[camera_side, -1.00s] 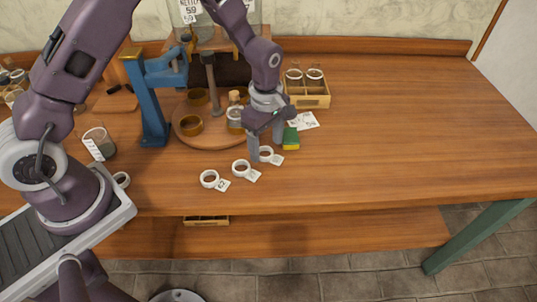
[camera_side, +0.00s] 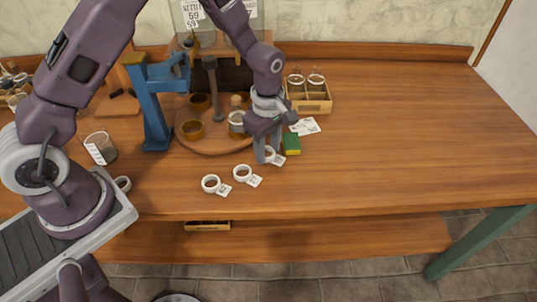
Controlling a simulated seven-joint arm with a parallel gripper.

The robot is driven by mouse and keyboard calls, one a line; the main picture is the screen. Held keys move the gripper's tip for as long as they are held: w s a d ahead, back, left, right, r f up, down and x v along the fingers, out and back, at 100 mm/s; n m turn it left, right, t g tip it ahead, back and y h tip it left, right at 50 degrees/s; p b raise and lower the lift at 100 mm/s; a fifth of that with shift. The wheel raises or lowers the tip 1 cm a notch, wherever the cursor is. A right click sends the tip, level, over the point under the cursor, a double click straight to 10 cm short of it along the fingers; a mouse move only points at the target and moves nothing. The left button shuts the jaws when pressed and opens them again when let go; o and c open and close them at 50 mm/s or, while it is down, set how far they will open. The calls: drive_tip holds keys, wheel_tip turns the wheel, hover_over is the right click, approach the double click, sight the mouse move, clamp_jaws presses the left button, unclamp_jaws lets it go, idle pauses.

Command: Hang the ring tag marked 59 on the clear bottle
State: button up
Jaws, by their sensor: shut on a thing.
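Three white ring tags lie in a row on the bench: a left one (camera_side: 211,184), a middle one (camera_side: 242,173) and a right one (camera_side: 278,159). Each has a small paper label, too small to read here. My gripper (camera_side: 267,158) points down at the right ring tag and is shut on it at bench height. The fingers hide part of that ring.
A wooden crate (camera_side: 313,106) holds glassware behind. A blue stand (camera_side: 152,110) and a labelled beaker (camera_side: 101,148) are at left. The bench's right side is clear.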

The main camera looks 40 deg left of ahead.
wheel_tip(320, 180, up, 8)
wheel_tip(320, 180, up, 10)
hover_over(238, 99)
drive_tip(key=shift+a+f+n, duration=0.15)
drive_tip(key=shift+n, duration=0.25)
drive_tip(key=shift+f, duration=4.6)
drive_tip(key=o, duration=1.7)
drive_tip(key=shift+r, duration=4.55)
